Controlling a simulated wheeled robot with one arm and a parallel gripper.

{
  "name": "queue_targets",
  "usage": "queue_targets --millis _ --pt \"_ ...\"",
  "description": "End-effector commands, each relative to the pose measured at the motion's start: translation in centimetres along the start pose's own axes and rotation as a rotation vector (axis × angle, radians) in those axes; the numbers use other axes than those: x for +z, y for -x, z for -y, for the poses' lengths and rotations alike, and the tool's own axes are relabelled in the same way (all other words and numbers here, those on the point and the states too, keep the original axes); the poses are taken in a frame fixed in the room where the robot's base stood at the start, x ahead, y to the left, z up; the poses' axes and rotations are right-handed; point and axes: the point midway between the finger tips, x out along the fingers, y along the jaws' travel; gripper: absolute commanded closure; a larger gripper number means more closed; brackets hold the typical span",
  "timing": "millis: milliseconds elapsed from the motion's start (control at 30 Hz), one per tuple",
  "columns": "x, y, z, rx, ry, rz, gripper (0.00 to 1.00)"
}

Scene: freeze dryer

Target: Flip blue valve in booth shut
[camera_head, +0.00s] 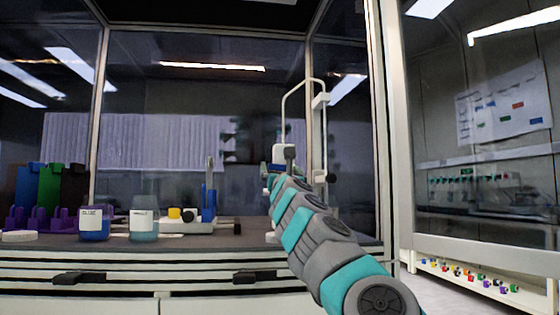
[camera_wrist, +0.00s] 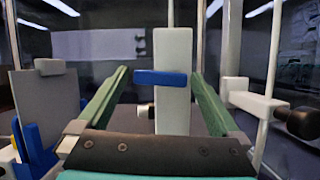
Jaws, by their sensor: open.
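The blue valve (camera_wrist: 162,77) is a short horizontal blue bar on the front of an upright white post (camera_wrist: 173,110), in the wrist view. My gripper (camera_wrist: 160,74) is open, with its two green fingers spread left and right of the post and the blue bar between them. I see no contact between fingers and bar, but the depth gap is hard to judge. In the head view my gripper (camera_head: 274,171) is small, at the far end of my arm, near a white block on the apparatus. The blue bar cannot be made out there.
A white tubular frame (camera_head: 325,130) with a black knob (camera_wrist: 301,122) stands close on the right. A grey plate in a blue holder (camera_wrist: 36,146) is on the left. Labelled jars (camera_head: 95,224) and coloured racks stand farther left on the bench. A glass panel (camera_head: 480,130) is at right.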

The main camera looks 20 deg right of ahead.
Motion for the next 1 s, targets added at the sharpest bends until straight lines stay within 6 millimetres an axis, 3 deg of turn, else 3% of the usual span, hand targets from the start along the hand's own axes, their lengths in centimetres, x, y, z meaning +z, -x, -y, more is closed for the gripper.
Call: queue_targets --millis 233,633,1000 --pt "0.3 -1.8 0.2 -0.004 0.0 0.0 0.0" --pt "0.1 -2.1 0.1 -0.001 0.001 0.001 0.0" --pt "0.1 -2.0 0.1 -0.001 0.001 0.001 0.41"
